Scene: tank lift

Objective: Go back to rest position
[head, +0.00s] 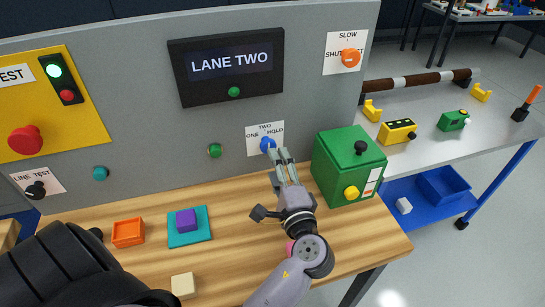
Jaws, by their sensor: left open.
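My left gripper (280,156) is over the right part of the wooden table, its fingers pointing up toward the grey panel. It is open, with nothing visible between the fingers. The fingertips overlap the lower edge of a blue knob (267,144) on a label reading "ONE TWO HOLD". I cannot tell whether they touch it. The arm reaches up from the bottom of the picture. My right gripper is not in view.
A green box (346,168) with a yellow knob stands close right of the gripper. The grey panel (140,140) rises behind. An orange tray (128,232), a purple block (186,220) on a teal plate and a cream block (183,286) lie on the left.

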